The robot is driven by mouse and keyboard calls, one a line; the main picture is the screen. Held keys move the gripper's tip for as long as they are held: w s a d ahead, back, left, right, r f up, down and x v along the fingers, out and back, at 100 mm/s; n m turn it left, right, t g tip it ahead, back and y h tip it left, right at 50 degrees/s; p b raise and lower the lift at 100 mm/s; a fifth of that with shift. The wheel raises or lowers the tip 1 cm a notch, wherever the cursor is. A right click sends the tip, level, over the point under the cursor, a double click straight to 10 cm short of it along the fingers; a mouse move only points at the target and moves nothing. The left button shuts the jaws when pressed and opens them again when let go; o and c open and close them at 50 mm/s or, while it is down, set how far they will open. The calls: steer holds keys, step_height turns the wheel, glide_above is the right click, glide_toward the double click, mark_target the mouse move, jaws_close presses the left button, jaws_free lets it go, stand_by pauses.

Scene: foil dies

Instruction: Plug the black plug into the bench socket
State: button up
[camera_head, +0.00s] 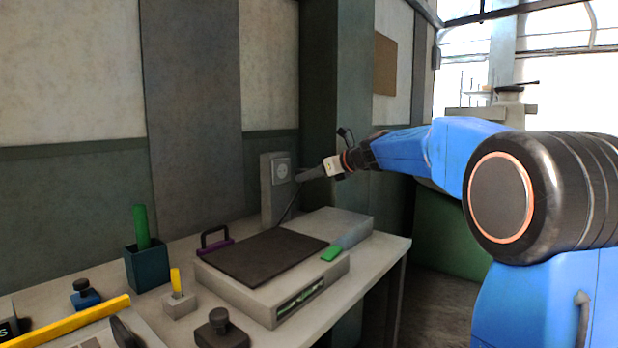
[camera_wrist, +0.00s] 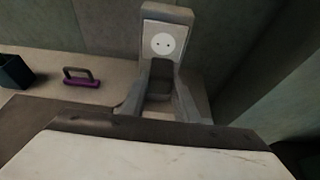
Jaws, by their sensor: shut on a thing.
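The bench socket is a white plate with a round two-hole face (camera_head: 281,171) on a grey upright post at the back of the bench. It also shows in the wrist view (camera_wrist: 163,44), just beyond the fingertips. My gripper (camera_head: 311,174) is at the socket's right in the head view, level with it. In the wrist view its fingers (camera_wrist: 161,84) are shut on the dark plug (camera_wrist: 160,76), which is below the socket face in the picture. A dark cord hangs from the gripper toward the bench. The plug's pins are hidden, and I cannot tell whether it touches the socket.
A low grey box with a dark mat (camera_head: 263,256) lies below the gripper. A purple-based handle (camera_head: 215,241) stands at its back left. A dark cup with a green stick (camera_head: 147,262), a yellow peg (camera_head: 177,285) and a black knob (camera_head: 221,328) are farther left and front.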

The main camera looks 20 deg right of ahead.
steer(key=shift+w+a, duration=0.1)
steer(key=shift+w, duration=0.05)
steer(key=shift+w+a, duration=0.8)
steer(key=shift+w, duration=0.3)
steer(key=shift+w+a, duration=0.8)
steer(key=shift+w, duration=0.3)
steer(key=shift+w+a, duration=0.3)
steer(key=shift+w, duration=0.15)
stand_by(1.0)
steer(key=o, duration=1.1)
glide_toward(295, 173)
steer(key=d+r, duration=0.1)
steer(key=s+d, duration=0.1)
steer(key=s+d+r, duration=0.1)
steer(key=d, duration=0.1)
steer(key=shift+s+r, duration=0.2)
steer(key=shift+r, duration=0.1)
